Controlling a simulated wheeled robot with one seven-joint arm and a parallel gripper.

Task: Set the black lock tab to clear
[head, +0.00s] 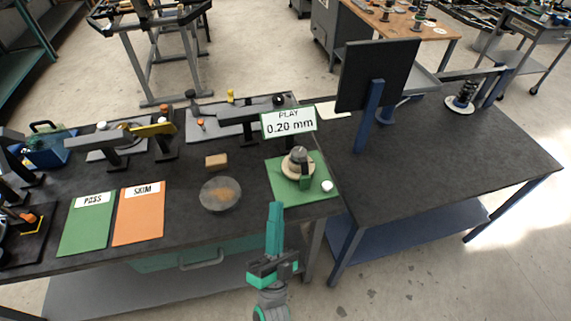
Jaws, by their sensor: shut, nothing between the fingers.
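My gripper (275,208) points away from me in front of the bench's near edge, its teal fingers together and empty. It is apart from everything on the bench. I cannot pick out the black lock tab for certain. A small black round part (279,100) sits at the right end of the grey fixture (236,115) at the back of the bench. Another dark fixture with a yellow lever (152,130) stands to its left. Details on both are too small to tell.
A green mat (325,198) holds a stacked round part (298,165) under a "PLAY 0.20 mm" sign (289,122). A second bench (430,170) stands right.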

